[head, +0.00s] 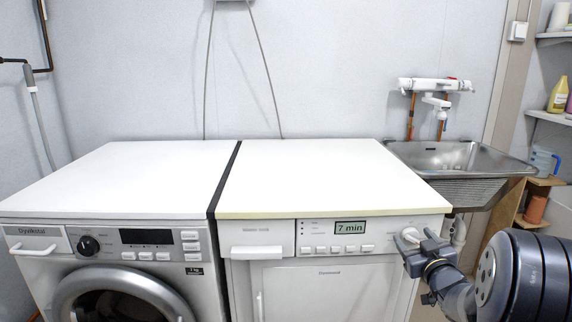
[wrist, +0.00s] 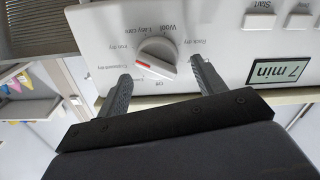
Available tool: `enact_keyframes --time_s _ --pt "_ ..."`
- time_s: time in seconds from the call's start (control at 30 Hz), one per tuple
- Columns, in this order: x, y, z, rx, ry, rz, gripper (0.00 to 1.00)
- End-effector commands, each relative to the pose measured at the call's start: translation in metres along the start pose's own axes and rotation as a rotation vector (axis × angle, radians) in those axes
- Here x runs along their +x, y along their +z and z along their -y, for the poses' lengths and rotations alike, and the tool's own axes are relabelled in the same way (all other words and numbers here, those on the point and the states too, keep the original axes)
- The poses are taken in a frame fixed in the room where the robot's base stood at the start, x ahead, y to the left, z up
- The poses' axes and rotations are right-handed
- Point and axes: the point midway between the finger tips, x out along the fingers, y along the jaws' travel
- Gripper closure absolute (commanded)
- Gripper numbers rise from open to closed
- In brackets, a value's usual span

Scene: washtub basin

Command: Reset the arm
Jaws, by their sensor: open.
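My gripper (head: 418,240) is in front of the right end of the dryer's control panel in the head view. In the wrist view my gripper (wrist: 162,80) is open, its two dark fingers apart and pointing at the white round dial (wrist: 157,58). The dial, with a red mark on its grip, lies just beyond and between the fingertips, and nothing is held. In the head view the dial (head: 410,235) is partly hidden by a finger. The dryer's display (head: 350,228) reads "7 min".
The dryer (head: 315,173) and washing machine (head: 125,178) stand side by side with bare white tops. A metal basin (head: 455,157) is at the right, below a wall tap (head: 436,86). Shelves with bottles (head: 558,95) are at the far right. The space above the tops is clear.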

Motion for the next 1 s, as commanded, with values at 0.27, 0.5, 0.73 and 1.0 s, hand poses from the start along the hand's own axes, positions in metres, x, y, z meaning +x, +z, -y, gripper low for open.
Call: enact_keyframes --time_s 0.27,0.5,0.73,1.0 --pt "0.000 -0.004 -0.004 0.248 0.001 0.002 0.34" --pt "-0.033 0.000 -0.005 0.323 0.004 0.001 0.34" --pt "-0.074 0.000 -0.005 0.322 0.004 0.001 0.34" --pt "-0.099 0.001 -0.004 0.320 0.001 0.000 0.34"
